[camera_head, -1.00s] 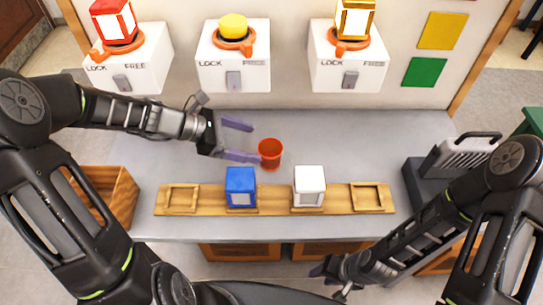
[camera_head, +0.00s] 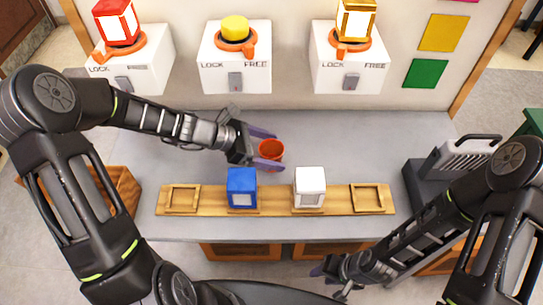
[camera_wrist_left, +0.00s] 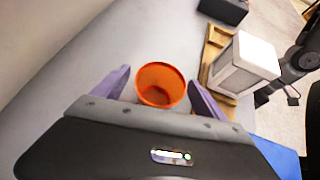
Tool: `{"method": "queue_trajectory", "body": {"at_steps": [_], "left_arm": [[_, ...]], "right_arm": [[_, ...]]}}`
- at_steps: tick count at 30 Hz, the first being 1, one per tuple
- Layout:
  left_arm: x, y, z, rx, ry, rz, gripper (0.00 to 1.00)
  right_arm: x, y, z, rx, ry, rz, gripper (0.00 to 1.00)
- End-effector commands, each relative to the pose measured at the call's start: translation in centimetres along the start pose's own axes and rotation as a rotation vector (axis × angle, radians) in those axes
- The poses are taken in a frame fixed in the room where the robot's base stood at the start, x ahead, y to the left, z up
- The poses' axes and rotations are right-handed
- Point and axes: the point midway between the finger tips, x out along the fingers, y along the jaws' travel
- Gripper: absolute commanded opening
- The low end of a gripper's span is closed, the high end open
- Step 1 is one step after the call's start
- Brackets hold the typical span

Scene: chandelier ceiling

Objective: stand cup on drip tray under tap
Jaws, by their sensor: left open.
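An orange-red cup (camera_head: 271,151) stands upright on the grey worktop, behind the blue and white blocks. My left gripper (camera_head: 275,150) is open, with one purple finger on each side of the cup. In the left wrist view the cup (camera_wrist_left: 161,84) shows between the two fingers, with its open mouth in sight and a gap on each side. My right gripper (camera_head: 328,272) is low at the front edge of the worktop, far from the cup, and its jaws are not clear. I cannot make out a tap or drip tray for certain.
A blue block (camera_head: 241,187) and a white block (camera_head: 309,186) sit on a wooden rack (camera_head: 275,199) in front of the cup. A dark grey unit (camera_head: 425,190) with a slotted silver part (camera_head: 467,157) stands at the right. White LOCK/FREE boxes (camera_head: 235,80) line the back.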

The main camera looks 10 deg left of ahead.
Motion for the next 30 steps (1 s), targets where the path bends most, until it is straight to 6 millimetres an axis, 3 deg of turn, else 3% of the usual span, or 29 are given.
{"method": "queue_trajectory", "body": {"at_steps": [19,30], "left_arm": [[0.23,0.06,0.01,0.001,0.0,0.001,0.82],[0.23,0.06,0.01,0.001,0.0,0.001,0.52]], "right_arm": [[-0.01,0.0,0.0,0.0,0.0,0.0,0.36],[0.0,0.0,0.0,0.0,0.0,0.0,0.36]]}}
